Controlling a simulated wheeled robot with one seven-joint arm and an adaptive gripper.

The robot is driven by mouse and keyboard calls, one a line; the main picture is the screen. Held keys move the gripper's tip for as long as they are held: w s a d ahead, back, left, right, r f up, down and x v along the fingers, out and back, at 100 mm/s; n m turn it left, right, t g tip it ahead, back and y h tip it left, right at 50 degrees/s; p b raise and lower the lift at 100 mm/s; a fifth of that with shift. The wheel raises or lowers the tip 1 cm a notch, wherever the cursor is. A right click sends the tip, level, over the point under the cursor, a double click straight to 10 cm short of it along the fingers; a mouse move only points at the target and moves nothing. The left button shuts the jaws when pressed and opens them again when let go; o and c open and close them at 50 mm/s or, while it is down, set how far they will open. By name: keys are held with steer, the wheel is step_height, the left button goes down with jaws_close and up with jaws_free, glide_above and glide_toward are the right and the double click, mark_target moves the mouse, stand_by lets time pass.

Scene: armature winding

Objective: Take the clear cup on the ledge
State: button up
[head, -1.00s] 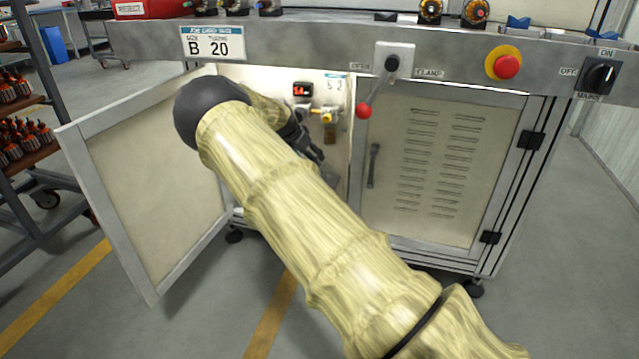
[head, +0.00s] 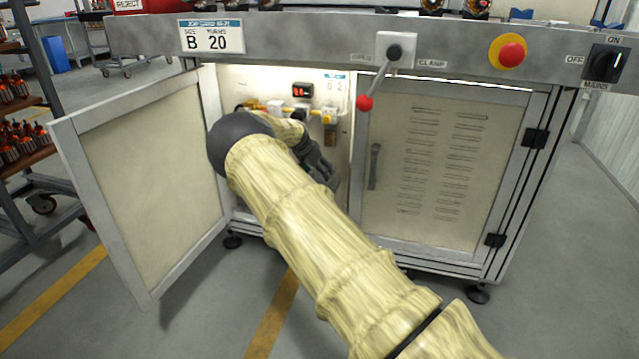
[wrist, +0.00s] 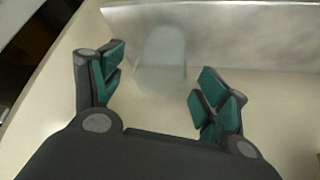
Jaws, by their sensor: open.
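The clear cup (wrist: 162,62) shows in the wrist view as a faint, see-through shape on a pale surface, in front of a grey metal strip. It lies ahead of my gripper (wrist: 160,80), roughly between the two green-padded fingers. The fingers are spread wide and nothing is held between them. Whether the pads are level with the cup is hard to tell. In the head view my gripper (head: 322,170) is inside the open cabinet, and I cannot make out the cup there.
The open cabinet door (head: 140,180) stands to the left of my arm. The closed vented door (head: 440,170) is to the right. Valves with yellow fittings (head: 328,115) and a red display (head: 302,90) are at the cabinet's back.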

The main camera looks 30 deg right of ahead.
steer(key=shift+x, duration=0.85)
steer(key=shift+a+r, duration=0.1)
steer(key=c, duration=1)
